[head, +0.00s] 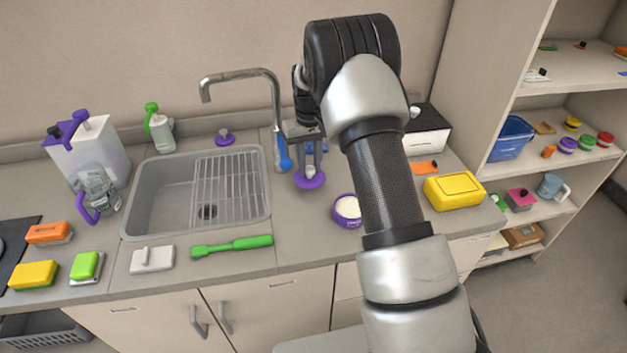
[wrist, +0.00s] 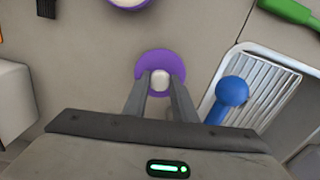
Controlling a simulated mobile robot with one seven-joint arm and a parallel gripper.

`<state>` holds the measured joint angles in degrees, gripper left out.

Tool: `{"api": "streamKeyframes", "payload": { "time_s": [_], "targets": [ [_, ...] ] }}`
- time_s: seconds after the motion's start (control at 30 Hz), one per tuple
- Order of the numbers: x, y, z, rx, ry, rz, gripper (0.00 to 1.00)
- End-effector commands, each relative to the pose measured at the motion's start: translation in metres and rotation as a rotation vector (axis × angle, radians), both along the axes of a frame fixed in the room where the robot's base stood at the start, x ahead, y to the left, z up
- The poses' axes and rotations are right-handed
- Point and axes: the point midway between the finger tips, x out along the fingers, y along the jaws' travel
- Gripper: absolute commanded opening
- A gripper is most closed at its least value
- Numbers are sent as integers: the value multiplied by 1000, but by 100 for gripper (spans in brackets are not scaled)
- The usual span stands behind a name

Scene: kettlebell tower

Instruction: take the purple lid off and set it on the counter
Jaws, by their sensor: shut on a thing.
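The purple lid (head: 310,181) is a round disc with a pale knob. My gripper (head: 309,168) is shut on the knob, and the lid is level below the fingers. The lid also shows in the wrist view (wrist: 174,63), with the knob between my fingertips (wrist: 160,84). I cannot tell whether the lid touches the counter (head: 300,225) or hangs just above it. A purple tub (head: 348,214) with white contents stands open to the right of the lid, apart from it. Part of the tub shows at the top of the wrist view (wrist: 128,3).
A blue-ended brush (head: 285,164) stands close left of my gripper, near the tap (head: 276,110) and sink (head: 150,205). A green tool (head: 232,246) lies at the front. A yellow box (head: 455,191) is to the right. Counter in front of the lid is clear.

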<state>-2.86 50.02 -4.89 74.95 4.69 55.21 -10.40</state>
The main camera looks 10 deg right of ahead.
Motion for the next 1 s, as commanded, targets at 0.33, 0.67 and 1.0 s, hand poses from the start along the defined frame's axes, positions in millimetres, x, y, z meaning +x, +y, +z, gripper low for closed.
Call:
{"api": "streamKeyframes", "payload": {
  "time_s": [0.33,0.67,1.0],
  "targets": [
    [0,0,-23,0,0,1,0],
    [0,0,-24,0,0,1,0],
    [0,0,-32,0,0,0,0]
  ]
}}
